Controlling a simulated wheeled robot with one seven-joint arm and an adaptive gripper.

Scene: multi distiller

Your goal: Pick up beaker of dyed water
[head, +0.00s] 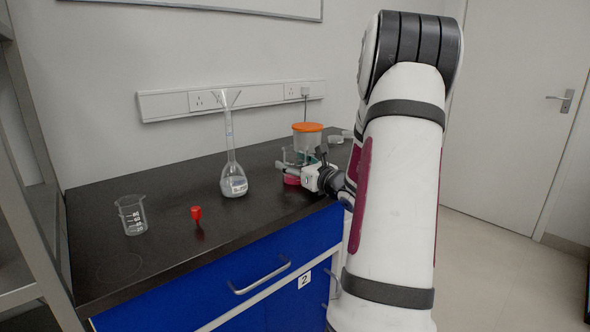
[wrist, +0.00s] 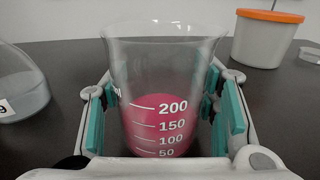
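The beaker of dyed water (wrist: 160,125) is clear glass with white volume marks and pink-red liquid in its lower part. It stands upright in the middle of the wrist view. My gripper (wrist: 164,105) is open around it, with one teal-padded finger on each side and what look like narrow gaps between pads and glass. In the head view the pink liquid (head: 291,180) shows low beside my gripper at the right part of the black bench; the fingers hide much of the glass.
A tub with an orange lid (head: 307,138) stands behind the beaker. A volumetric flask with a funnel (head: 233,180) stands to the left. Farther left are a red stopper-like item (head: 197,213) and an empty beaker (head: 132,216). The front-left of the black bench (head: 170,250) is clear.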

